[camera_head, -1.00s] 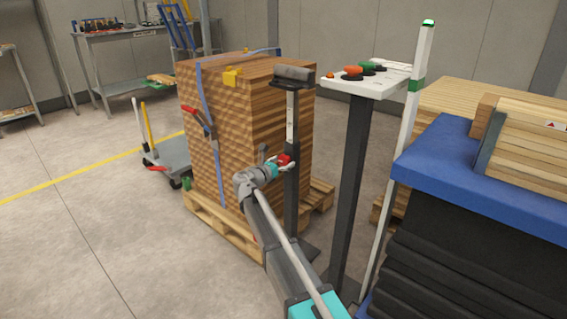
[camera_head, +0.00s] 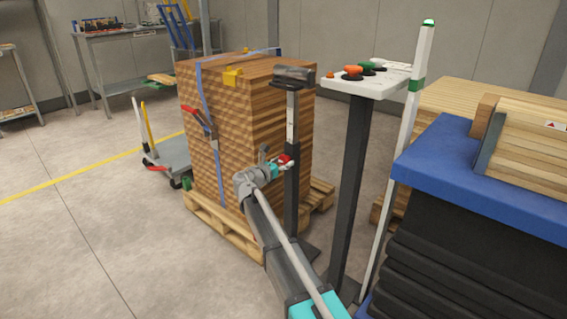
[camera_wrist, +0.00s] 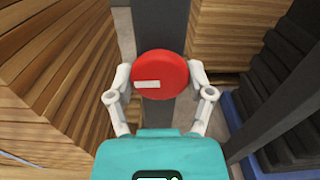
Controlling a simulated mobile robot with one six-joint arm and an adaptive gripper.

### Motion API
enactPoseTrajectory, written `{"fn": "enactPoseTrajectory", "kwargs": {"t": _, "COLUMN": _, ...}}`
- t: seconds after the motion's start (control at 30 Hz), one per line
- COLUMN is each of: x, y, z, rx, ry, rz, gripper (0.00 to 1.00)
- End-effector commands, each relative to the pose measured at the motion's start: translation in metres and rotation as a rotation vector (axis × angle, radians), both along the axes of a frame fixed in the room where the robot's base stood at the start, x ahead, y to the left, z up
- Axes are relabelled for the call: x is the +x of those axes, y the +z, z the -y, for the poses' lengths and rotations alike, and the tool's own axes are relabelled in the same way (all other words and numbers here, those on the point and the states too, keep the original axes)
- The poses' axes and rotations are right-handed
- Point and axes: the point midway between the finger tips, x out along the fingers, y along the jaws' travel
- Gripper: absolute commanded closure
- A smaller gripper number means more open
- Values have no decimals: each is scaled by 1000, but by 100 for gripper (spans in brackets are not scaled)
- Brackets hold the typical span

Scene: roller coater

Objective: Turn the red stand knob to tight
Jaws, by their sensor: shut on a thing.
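The red stand knob (camera_wrist: 163,72) is a round red disc with a pale mark on its left side, on a dark upright post (camera_wrist: 158,22) in the wrist view. The two fingers of my gripper (camera_wrist: 161,85) press against its left and right sides. In the head view the knob (camera_head: 285,159) shows small and red on the stand's post (camera_head: 291,200). My gripper (camera_head: 279,166) reaches it from the left front. A dark roller head (camera_head: 294,76) tops the post.
A strapped stack of wood (camera_head: 222,125) on a pallet (camera_head: 220,225) stands just left of and behind the post. A control panel (camera_head: 365,82) on a post stands to the right. A blue-topped stack (camera_head: 460,170) stands farther right. Open floor (camera_head: 90,230) lies at left.

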Motion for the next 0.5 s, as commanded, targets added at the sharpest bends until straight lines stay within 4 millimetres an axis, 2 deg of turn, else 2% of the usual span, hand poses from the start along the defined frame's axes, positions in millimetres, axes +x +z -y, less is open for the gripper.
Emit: {"fn": "enactPoseTrajectory", "kwargs": {"t": 0.5, "x": 2, "y": 0, "z": -1, "rx": 254, "ry": 2, "rz": 199, "gripper": 80}}
